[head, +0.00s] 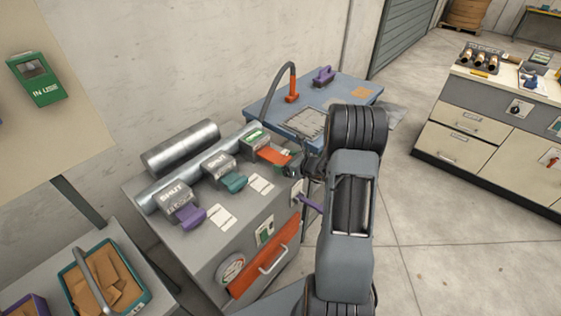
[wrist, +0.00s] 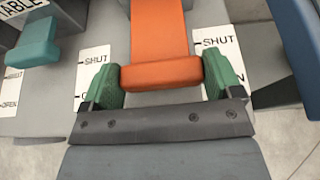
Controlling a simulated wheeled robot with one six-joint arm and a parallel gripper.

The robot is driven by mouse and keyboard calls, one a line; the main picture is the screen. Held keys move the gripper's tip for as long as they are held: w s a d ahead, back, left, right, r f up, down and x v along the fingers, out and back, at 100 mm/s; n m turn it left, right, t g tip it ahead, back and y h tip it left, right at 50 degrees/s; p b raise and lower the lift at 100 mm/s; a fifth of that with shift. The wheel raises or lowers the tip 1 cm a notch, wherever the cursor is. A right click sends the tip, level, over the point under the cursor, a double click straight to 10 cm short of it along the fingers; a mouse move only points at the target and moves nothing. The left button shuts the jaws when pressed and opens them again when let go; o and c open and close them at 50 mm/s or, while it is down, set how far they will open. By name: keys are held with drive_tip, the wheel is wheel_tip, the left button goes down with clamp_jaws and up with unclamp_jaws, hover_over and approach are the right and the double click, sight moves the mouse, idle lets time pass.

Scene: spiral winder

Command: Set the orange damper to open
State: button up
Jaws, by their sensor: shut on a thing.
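The orange damper (head: 272,156) is the rightmost of three slides on the grey cabinet. Its housing has a green label in the head view, too small to read surely. In the wrist view the orange damper (wrist: 160,38) ends in a wide crossbar. My gripper (wrist: 162,82) is shut on this crossbar, one green finger at each end. The scale plates (wrist: 220,42) beside it read SHUT above; the lower mark is mostly hidden by the fingers. The crossbar lies below the SHUT marks, about level with the lower mark. In the head view my wrist hides part of the gripper.
A blue table (head: 345,88) is behind, with a hooked hose (head: 283,75) and a purple handle (head: 323,75). Open floor lies to the right.

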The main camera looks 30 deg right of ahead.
drive_tip(key=shift+s+f, duration=0.1)
drive_tip(key=shift+s, duration=0.05)
drive_tip(key=o, duration=0.9)
drive_tip(key=shift+d, duration=0.1)
drive_tip(key=shift+o, duration=0.6)
drive_tip(key=shift+s+d, duration=0.1)
drive_tip(key=shift+s, duration=0.05)
drive_tip(key=shift+o, duration=0.4)
drive_tip(key=v, duration=1.3)
drive_tip(key=shift+s+r, duration=0.25)
